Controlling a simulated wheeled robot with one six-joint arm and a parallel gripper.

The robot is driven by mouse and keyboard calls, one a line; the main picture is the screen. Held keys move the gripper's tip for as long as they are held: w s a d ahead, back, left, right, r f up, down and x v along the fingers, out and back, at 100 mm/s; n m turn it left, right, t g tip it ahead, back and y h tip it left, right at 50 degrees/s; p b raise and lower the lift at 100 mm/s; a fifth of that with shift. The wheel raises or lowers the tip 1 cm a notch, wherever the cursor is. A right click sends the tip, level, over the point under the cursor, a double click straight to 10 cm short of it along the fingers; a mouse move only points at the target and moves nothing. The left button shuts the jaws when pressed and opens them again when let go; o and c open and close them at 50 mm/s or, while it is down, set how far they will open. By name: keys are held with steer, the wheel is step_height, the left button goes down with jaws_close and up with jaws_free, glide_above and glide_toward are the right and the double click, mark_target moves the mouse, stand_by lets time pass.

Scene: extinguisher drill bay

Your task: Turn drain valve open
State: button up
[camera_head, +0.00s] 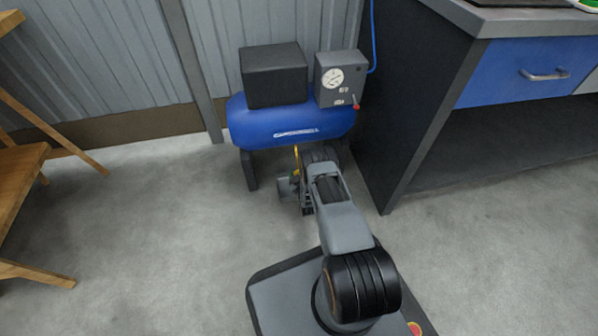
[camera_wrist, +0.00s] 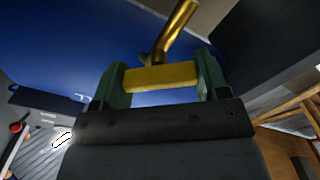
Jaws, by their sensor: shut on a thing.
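The drain valve shows in the wrist view as a yellow handle (camera_wrist: 160,76) on a brass stem (camera_wrist: 178,30) under the blue compressor tank (camera_wrist: 60,60). My gripper (camera_wrist: 161,84) has its two green fingers on either side of the yellow handle and is shut on it. In the head view the blue tank (camera_head: 290,124) stands on dark legs against the wall. My gripper (camera_head: 297,178) is low beneath the tank there, and my arm hides part of it. A small yellow bit of the valve (camera_head: 296,152) shows just under the tank.
A black box (camera_head: 273,75) and a grey gauge box (camera_head: 340,78) with a red-tipped lever sit on the tank. A dark workbench (camera_head: 415,100) with a blue drawer stands close on the right. Wooden furniture (camera_head: 22,180) is at the left. The floor between is clear.

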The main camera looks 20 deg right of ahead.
stand_by(0.3)
steer(key=o, duration=0.9)
steer(key=shift+o, duration=0.2)
